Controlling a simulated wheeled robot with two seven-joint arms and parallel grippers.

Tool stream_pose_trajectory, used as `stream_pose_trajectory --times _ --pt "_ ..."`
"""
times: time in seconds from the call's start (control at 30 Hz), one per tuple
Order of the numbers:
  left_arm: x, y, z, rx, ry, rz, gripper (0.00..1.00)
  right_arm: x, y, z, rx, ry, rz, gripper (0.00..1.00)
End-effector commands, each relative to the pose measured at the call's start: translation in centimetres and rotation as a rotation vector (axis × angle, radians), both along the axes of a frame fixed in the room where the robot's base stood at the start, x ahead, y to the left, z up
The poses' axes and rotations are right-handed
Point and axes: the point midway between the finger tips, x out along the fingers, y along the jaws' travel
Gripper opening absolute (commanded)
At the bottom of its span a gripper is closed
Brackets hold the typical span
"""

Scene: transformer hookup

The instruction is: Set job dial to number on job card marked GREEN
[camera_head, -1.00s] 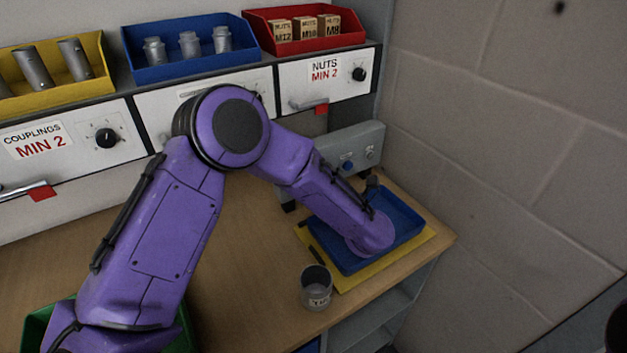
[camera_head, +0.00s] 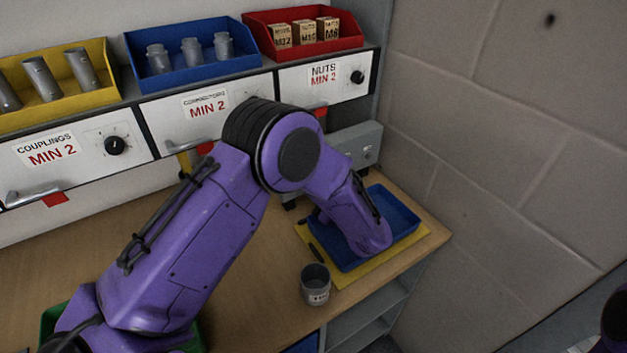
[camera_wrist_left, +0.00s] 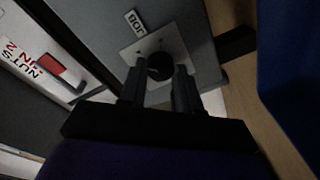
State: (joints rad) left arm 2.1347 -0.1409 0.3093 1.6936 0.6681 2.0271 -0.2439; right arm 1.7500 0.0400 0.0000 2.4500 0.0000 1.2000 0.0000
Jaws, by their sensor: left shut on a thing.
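The dial's pointer and number marks are too dark to read. In the head view the grey box (camera_head: 362,142) at the back right is partly hidden by my purple left arm, which also hides the left gripper. I cannot make out a job card marked GREEN.
A blue tray (camera_head: 402,216) sits on a yellow mat (camera_head: 432,239) at the bench's right end. A grey cup (camera_head: 315,284) stands at the front edge. Labelled drawers with other dials (camera_head: 114,145) line the back, beside a block wall.

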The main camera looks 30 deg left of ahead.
Motion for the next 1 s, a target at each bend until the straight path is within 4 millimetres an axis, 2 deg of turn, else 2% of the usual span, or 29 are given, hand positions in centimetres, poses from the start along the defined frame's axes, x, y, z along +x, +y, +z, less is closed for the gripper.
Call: stream_pose_trajectory --times 0.6,1.0 --pt "0.0 -0.1 -0.1 0.287 0.488 -0.003 0.02 0.0 0.0 1.8 0.000 0.000 0.000 0.43" --pt "0.0 -0.1 -0.3 0.399 0.683 -0.002 0.02 0.0 0.0 2.3 0.000 0.000 0.000 0.43"
